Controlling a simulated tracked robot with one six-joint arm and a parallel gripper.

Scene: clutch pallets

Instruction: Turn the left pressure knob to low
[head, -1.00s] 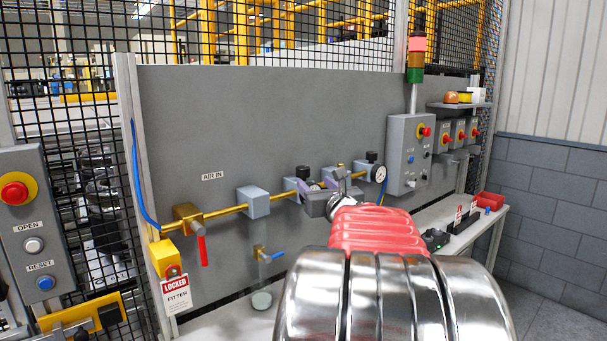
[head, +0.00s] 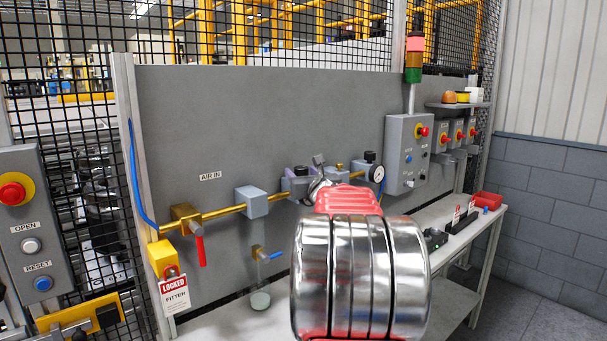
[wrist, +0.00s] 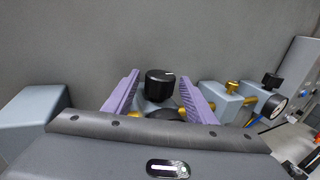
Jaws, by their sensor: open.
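The left pressure knob (wrist: 160,83) is a black ribbed knob with a white mark on its top. In the wrist view it stands between the two purple fingers of my gripper (wrist: 158,92), with a gap on each side. The fingers are open and do not appear to touch it. In the head view the left knob (head: 301,170) shows on its grey regulator block, and my gripper (head: 318,184) is partly hidden behind my own red and chrome arm. The right knob (head: 370,156) sits above a round white gauge (head: 377,173); it also shows in the wrist view (wrist: 271,80).
A brass pipe (head: 225,211) runs along the grey panel through a grey block (head: 252,201). A red-handled valve (head: 198,248) with a yellow lock and tag is at left. A control box (head: 408,155) stands at right. The panel above the pipe is clear.

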